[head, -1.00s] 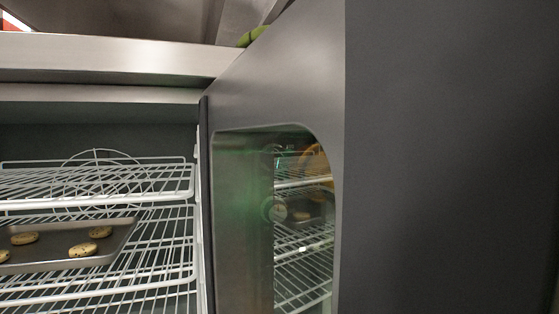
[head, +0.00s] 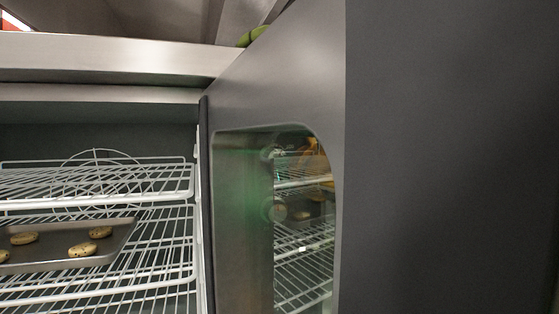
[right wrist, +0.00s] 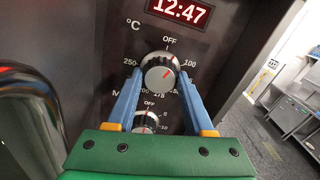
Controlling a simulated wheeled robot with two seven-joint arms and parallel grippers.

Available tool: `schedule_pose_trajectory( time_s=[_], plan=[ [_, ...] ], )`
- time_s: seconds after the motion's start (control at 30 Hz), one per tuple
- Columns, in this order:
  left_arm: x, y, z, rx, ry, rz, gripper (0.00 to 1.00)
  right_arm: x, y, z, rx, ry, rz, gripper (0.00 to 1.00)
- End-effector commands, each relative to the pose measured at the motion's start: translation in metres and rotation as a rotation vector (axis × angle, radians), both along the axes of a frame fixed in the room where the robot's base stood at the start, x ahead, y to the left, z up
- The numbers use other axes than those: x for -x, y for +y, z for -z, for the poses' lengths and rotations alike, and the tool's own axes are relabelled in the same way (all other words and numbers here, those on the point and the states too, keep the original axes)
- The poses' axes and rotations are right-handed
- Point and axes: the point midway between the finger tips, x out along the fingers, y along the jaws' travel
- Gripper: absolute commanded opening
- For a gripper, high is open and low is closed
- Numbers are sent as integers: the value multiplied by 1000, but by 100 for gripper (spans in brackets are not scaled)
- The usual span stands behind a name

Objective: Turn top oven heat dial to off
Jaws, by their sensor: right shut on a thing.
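In the right wrist view, the top heat dial (right wrist: 160,72) is a round silver knob on the dark oven panel, with OFF printed above it, 100 at its right and 250 at its left. A short red mark on its face appears to slant toward the upper right, not straight at OFF. My right gripper (right wrist: 160,79) has its blue fingers on both sides of this dial and is shut on it. The dial and my grippers do not show directly in the head view. My left gripper is not in view.
A second dial (right wrist: 147,121) sits below, partly behind my gripper. A red clock display (right wrist: 181,10) reads 12:47. In the head view, the oven door (head: 270,85) stands open beside wire racks (head: 165,185) and a tray (head: 118,240) of cookies. A curved metal handle (right wrist: 30,110) is close at left.

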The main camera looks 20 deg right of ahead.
Motion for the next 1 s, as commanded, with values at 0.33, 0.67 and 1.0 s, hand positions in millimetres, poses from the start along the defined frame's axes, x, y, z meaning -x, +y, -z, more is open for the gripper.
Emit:
schedule_pose_trajectory(
  time_s=[0.33,0.67,1.0],
  plan=[
    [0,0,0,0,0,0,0,0,0,2,-1,4,0,82],
    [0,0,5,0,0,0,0,4,0,3,-2,1,0,83],
    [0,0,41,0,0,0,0,66,-2,5,-1,2,-1,83]
  ],
)
